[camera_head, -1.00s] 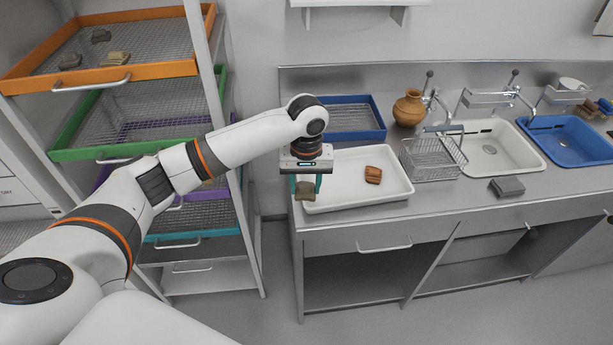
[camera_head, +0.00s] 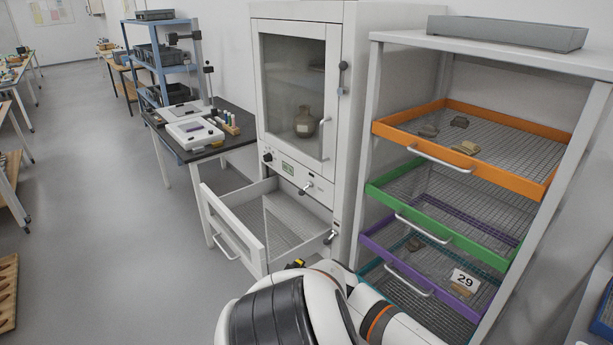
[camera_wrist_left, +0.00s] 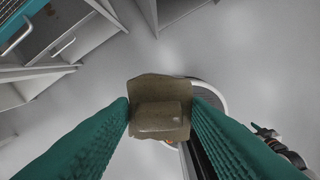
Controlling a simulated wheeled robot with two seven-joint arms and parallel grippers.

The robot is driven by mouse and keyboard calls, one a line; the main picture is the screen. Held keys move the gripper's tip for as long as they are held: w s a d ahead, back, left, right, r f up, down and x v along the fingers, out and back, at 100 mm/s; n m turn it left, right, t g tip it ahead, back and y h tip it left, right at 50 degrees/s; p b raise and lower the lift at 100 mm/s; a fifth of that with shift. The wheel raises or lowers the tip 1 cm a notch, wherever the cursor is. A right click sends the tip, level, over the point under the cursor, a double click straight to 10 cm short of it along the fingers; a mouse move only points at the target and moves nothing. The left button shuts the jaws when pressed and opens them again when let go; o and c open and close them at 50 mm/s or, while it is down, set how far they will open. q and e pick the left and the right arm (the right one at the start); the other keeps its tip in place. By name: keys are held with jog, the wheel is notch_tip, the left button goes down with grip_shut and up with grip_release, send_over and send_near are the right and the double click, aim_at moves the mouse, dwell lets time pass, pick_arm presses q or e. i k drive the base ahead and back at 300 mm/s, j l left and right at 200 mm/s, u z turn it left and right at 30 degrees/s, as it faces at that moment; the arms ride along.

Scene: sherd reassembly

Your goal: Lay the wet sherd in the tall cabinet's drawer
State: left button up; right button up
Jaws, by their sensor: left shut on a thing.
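The wet sherd (camera_wrist_left: 160,90), a grey-brown piece with a raised block on its face, is between the green fingers of my left gripper (camera_wrist_left: 160,112) in the left wrist view. The gripper is shut on it and holds it above the grey floor. In the head view my left arm shows at the bottom, but the gripper and sherd are out of frame. The tall cabinet (camera_head: 348,140) is white, with a closed glass door and a jar behind it. Its drawer (camera_head: 232,238) is pulled out below, with a mesh bottom that looks empty. My right gripper is not in view.
A rack with orange (camera_head: 462,168), green (camera_head: 440,236) and purple trays stands right of the cabinet, holding several sherds and a "29" card (camera_head: 465,281). A dark table (camera_head: 232,144) with instruments stands left of it. Open floor (camera_head: 130,240) lies at the left.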

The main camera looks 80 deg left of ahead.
aim_at(266, 229)
jog(key=k+j+u, duration=0.15)
jog(key=j+u, duration=0.7)
jog(key=j, duration=0.15)
jog(key=k, duration=0.05)
